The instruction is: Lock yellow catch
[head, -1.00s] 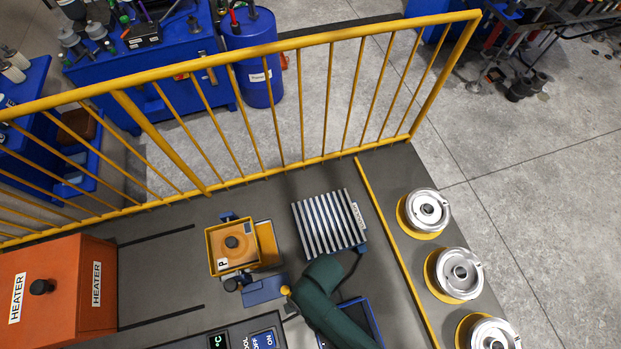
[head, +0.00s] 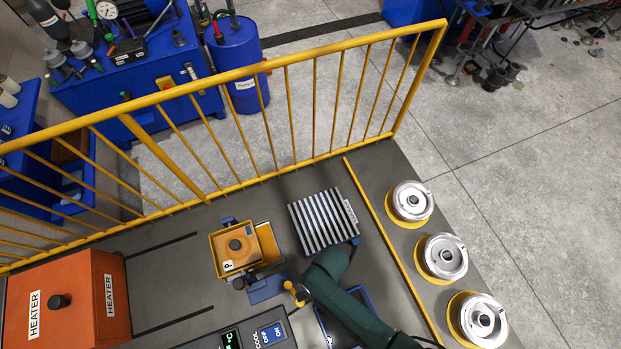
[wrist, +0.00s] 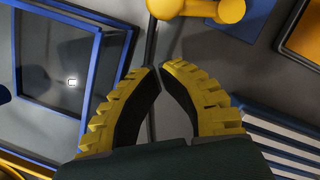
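The yellow catch (wrist: 195,8) shows at the top edge of the wrist view, as a lever with rounded ends, partly cut off. In the head view a small yellow piece that looks like it (head: 290,286) shows beside the end of my green arm. My gripper (wrist: 157,67) has yellow ridged fingers with black pads. Its fingertips almost meet, with only a narrow gap and nothing visibly held. The catch lies beyond the fingertips in the wrist view, apart from them in the picture. In the head view my arm hides most of the gripper.
An orange-yellow mould box marked P (head: 238,250) stands left of the catch. A striped grate (head: 323,221) lies behind my arm. The orange heater (head: 70,300) is at left, several silver round parts (head: 411,203) at right, and a yellow railing (head: 300,160) runs along the back.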

